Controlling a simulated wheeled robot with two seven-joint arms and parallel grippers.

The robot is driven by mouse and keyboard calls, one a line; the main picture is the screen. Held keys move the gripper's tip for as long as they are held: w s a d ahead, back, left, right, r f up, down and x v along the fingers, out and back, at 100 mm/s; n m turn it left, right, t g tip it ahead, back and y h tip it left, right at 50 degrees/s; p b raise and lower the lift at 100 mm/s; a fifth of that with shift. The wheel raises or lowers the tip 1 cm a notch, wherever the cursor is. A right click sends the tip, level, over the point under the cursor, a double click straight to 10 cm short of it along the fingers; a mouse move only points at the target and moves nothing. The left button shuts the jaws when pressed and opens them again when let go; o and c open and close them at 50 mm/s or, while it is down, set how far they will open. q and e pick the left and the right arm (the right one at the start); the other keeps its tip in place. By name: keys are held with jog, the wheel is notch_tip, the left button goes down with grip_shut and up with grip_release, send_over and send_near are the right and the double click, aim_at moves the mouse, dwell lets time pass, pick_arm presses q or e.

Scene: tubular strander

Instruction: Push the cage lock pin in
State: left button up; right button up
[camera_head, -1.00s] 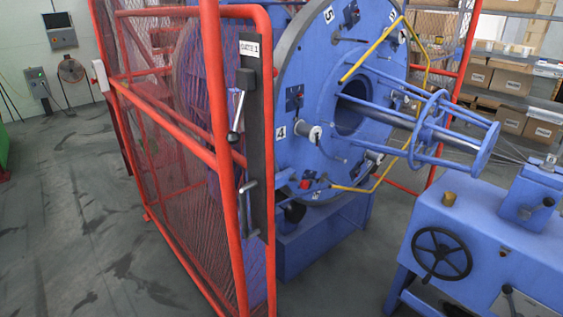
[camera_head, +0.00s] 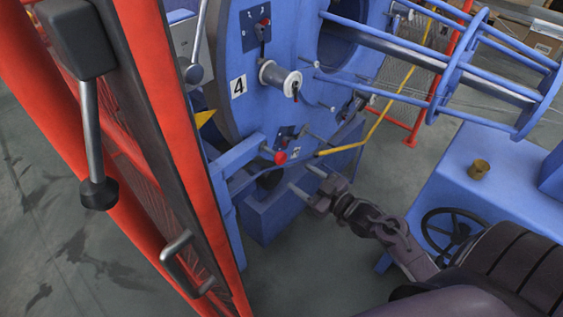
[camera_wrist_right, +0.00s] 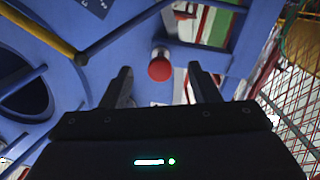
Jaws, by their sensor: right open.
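A red knob (camera_head: 280,157), which looks like the head of the cage lock pin, sits low beside the blue disc marked 4, at the end of a blue bar. In the wrist view the red knob (camera_wrist_right: 160,66) lies ahead, centred between my two fingertips and apart from them. My right gripper (camera_head: 307,181) is open and empty, just right of and below the knob in the head view. How far the pin sticks out is hard to tell. My left gripper is not in view.
An orange-red gate frame (camera_head: 180,130) with a lever and a handle stands at the left. A yellow bent rod (camera_head: 375,125) passes close to the gripper. A blue bench with a black handwheel (camera_head: 452,230) is at the right. Grey floor lies between.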

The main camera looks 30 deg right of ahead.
aim_at(273, 153)
jog(key=shift+n+y, duration=0.3)
jog(key=shift+y, duration=0.1)
jog(key=w+a, duration=0.1)
jog(key=w, duration=0.1)
jog(key=w+a+r, duration=0.1)
jog(key=w, duration=0.2)
jog(key=w+r, duration=0.1)
jog(key=w, duration=0.1)
jog(key=shift+w+a+r, duration=0.25)
jog(key=shift+w+a, duration=0.05)
jog(key=shift+a, duration=0.1)
grip_shut()
jog(key=x, duration=0.3)
jog(key=shift+w+r+b, duration=0.1)
jog(key=shift+w+b, duration=0.1)
jog(key=shift+b, duration=0.15)
jog(key=shift+r, duration=0.1)
